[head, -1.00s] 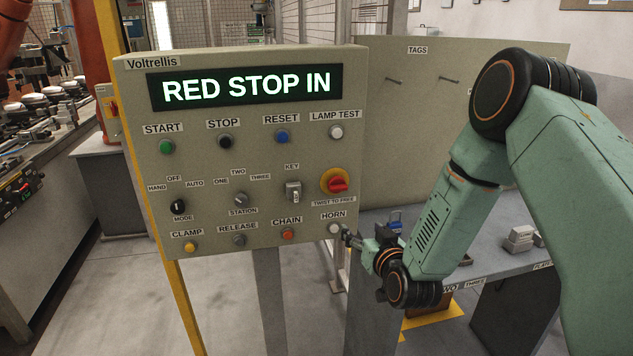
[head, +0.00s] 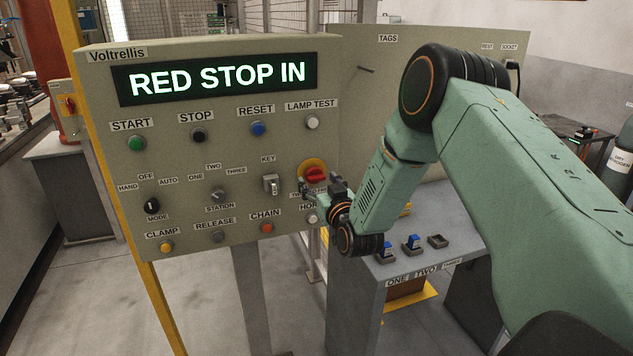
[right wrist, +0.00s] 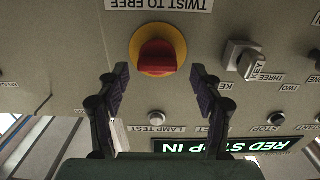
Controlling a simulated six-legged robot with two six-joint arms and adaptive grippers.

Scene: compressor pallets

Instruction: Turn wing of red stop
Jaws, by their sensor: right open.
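The red stop (head: 314,174) is a red winged knob on a yellow round plate, at the right side of the control panel (head: 180,160). In the right wrist view the red stop (right wrist: 157,55) shows upside down, ahead of the fingertips and between their lines. My right gripper (head: 308,190) is just below the red stop in the head view. In the right wrist view its two fingers (right wrist: 160,78) are spread apart with nothing between them. Part of the "TWIST TO FREE" label is hidden by the gripper in the head view. My left gripper is not in view.
The panel display (head: 217,79) reads "RED STOP IN". The key switch (head: 270,184), the HORN button (head: 311,217) and the CHAIN button (head: 267,228) are close around the red stop. A grey bench (head: 440,262) with small blue-topped pieces stands at the right.

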